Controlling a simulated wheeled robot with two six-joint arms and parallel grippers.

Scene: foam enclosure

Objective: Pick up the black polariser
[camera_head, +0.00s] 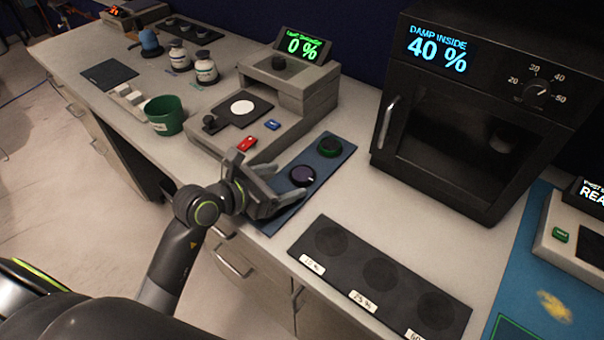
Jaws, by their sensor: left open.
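A dark round disc with a purplish-black top (303,176), which looks like the black polariser, lies on a blue mat (318,163) on the bench. A second round disc with a dark green rim (329,146) lies behind it on the same mat. My left gripper (286,182) is open and empty, just left of the purplish-black disc, with its fingers pointing toward it. I cannot tell whether a fingertip touches the disc. The gripper hides the near left part of the mat. My right gripper is not in view.
A grey light meter (290,92) reading 0 % stands behind the gripper, with red and blue buttons. A black oven-like cabinet (470,120) stands right. A dark mat (375,280) with several round spots lies in front. A green cup (164,115) stands left.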

